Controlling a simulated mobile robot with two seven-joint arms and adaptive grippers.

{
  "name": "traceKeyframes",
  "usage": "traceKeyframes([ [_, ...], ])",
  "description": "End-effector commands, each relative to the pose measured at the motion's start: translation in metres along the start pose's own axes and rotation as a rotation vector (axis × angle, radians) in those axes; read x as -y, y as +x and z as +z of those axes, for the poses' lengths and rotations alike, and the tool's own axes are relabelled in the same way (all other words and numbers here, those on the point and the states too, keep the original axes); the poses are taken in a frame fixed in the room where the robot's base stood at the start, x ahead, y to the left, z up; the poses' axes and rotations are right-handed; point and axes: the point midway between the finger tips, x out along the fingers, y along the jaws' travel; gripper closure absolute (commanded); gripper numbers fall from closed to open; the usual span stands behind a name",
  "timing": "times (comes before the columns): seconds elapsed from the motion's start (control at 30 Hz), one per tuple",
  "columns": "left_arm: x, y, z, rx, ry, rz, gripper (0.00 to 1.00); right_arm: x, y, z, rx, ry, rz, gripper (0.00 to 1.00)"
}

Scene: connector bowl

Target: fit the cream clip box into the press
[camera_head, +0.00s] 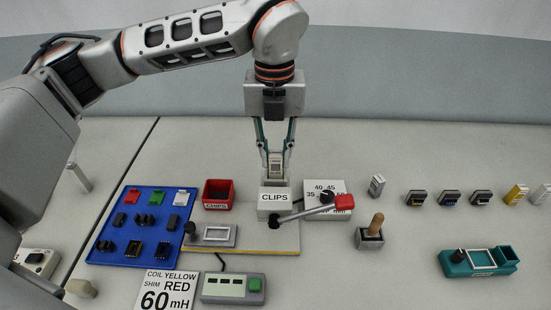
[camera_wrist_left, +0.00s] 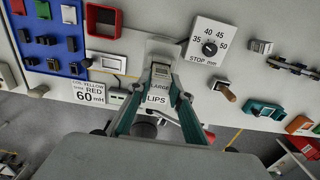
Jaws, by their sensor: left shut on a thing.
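My left gripper (camera_head: 276,160) is shut on a small cream clip box (camera_head: 276,168), upright between the fingertips, just above the press. The white press (camera_head: 273,198) has a CLIPS label on its front and a lever with a red handle (camera_head: 344,202) reaching right. In the left wrist view, the fingertips (camera_wrist_left: 160,74) hold the box above the press, whose label (camera_wrist_left: 157,99) shows between the fingers. I cannot tell whether the box touches the press. The fingers and box hide part of the press top. My right gripper is not in view.
A dial box (camera_head: 325,187) stands close right of the press. A red bin (camera_head: 217,194) and blue parts board (camera_head: 128,246) are left. In front are a frame fixture (camera_head: 217,236) and green-button box (camera_head: 234,288). A wood-handled stamp (camera_head: 370,233) and teal holder (camera_head: 478,262) are right.

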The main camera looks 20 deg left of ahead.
Motion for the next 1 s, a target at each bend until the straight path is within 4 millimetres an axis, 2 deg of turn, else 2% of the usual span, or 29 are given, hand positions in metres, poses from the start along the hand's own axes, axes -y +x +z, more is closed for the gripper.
traceKeyframes([
  [0.13, 0.0, 0.018, -0.001, -0.002, -0.001, 0.0, 1.0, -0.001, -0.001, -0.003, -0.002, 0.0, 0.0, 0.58],
  [0.5, 0.0, 0.024, 0.0, 0.0, -0.001, 0.0, 1.0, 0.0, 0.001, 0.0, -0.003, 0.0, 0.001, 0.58],
  [0.53, 0.0, 0.023, 0.0, 0.0, -0.001, 0.0, 0.75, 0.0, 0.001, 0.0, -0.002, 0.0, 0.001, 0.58],
  [0.6, 0.0, 0.022, 0.0, 0.0, -0.001, 0.0, 0.63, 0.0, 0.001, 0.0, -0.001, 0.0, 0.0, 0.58],
  [1.0, 0.0, 0.019, 0.0, 0.0, -0.001, 0.0, 0.63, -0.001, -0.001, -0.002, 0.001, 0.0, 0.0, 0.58],
])
